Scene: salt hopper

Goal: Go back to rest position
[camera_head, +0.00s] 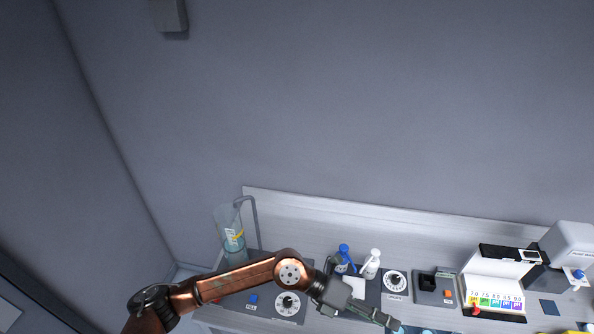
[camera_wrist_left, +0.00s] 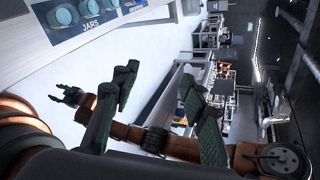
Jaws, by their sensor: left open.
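My left arm reaches in from the lower left of the head view. Its gripper (camera_head: 390,321) is low over the front of the bench, its fingers pointing right and down. In the left wrist view the left gripper's two dark fingers (camera_wrist_left: 158,78) are spread apart with nothing between them. A second copper-coloured arm of mine crosses the wrist view, with a small dark gripper (camera_wrist_left: 72,95) at its left end. The right gripper does not show in the head view.
The bench holds a clear labelled vessel (camera_head: 230,238) by a bent pipe, a blue bottle (camera_head: 345,258), a white bottle (camera_head: 371,264), dials (camera_head: 395,282), a coloured number chart (camera_head: 495,285) and a grey machine (camera_head: 572,250). In the wrist view a blue JARS panel (camera_wrist_left: 85,18) is upper left.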

